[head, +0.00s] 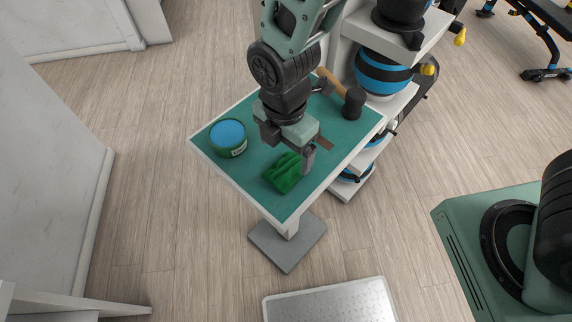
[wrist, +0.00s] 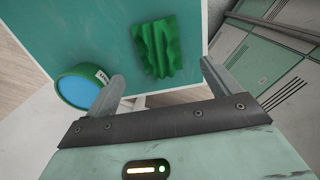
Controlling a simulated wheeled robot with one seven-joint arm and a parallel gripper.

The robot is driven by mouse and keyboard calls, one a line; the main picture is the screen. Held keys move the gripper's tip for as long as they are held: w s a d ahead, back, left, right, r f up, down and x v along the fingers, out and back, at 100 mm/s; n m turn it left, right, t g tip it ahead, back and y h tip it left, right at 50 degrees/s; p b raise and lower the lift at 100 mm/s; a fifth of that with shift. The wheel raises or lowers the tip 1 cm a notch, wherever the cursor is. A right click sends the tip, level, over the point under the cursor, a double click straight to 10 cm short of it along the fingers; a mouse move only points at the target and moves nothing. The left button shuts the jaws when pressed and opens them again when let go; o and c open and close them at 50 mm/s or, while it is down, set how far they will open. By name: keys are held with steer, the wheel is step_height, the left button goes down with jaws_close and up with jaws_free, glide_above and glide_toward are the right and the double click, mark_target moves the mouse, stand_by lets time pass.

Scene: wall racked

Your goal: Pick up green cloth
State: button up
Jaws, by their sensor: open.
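The green cloth (head: 284,173) lies crumpled on the teal top of a small table (head: 285,204), near its front edge. In the wrist view the cloth (wrist: 155,48) shows ahead of the open fingers, roughly between them across the picture. My gripper (head: 290,158) is above the table at the cloth's far side, with its fingers apart and nothing between them. Both fingers also show in the wrist view (wrist: 163,80). Whether a finger touches the cloth is hard to tell; part of the cloth's far side is close to the right finger in the head view.
A green tin with a blue top (head: 228,137) stands on the table's left side. A dark-headed mallet (head: 353,102) lies at the back right, with a brown flat piece (head: 324,143) nearer. A white rack with blue-and-black items (head: 383,74) adjoins the table's right side.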

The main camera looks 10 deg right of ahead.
mark_target(286, 164)
steer(key=shift+w+d+f+p, duration=0.1)
steer(key=shift+f+p, duration=0.5)
steer(key=shift+f, duration=1.15)
steer(key=shift+w+d+f+p, duration=0.1)
steer(key=shift+f+p, duration=0.45)
steer(key=shift+f, duration=1.2)
steer(key=c, duration=1.1)
